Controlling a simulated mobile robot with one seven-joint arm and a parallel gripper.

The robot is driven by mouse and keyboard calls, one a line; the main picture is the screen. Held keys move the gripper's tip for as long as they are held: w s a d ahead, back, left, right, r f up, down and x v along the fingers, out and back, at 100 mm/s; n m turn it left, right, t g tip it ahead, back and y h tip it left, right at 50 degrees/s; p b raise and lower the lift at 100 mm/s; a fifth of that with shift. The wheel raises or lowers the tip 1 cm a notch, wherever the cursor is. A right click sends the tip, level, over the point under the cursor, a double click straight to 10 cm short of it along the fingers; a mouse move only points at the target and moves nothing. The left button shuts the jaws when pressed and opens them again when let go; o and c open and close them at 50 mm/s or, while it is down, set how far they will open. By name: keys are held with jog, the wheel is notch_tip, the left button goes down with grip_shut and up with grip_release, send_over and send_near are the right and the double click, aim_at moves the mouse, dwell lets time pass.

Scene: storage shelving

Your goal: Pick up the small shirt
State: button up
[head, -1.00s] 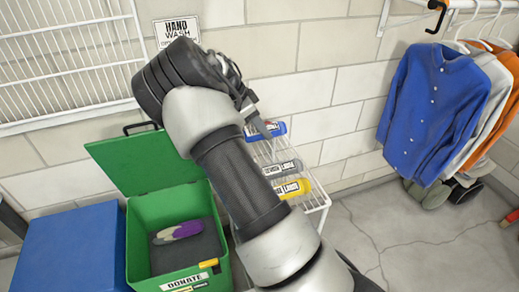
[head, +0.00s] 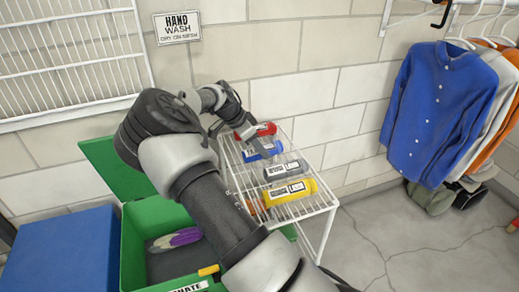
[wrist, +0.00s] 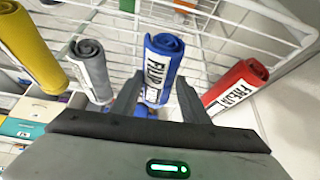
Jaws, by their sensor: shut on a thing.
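Several rolled shirts with white labels lie side by side on a white wire shelf (head: 318,205). The blue roll (head: 262,150) lies between the red roll (head: 256,131) and the grey roll (head: 286,169), with the yellow roll (head: 291,192) nearest. In the wrist view the blue roll (wrist: 162,60) sits between the two fingers of my gripper (wrist: 157,92), which is shut on it. The red roll (wrist: 236,84) is just to the right. The grey roll (wrist: 90,68) is to the left. The label text is too small to read surely as a size.
A green donate box (head: 134,240) with an open lid holds dark and purple cloth, partly behind my arm. A blue box (head: 62,255) stands left of it.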

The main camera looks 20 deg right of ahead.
jog(key=shift+f, duration=0.1)
jog(key=shift+f, duration=0.15)
jog(key=o, duration=1.2)
jog(key=shift+o, duration=0.2)
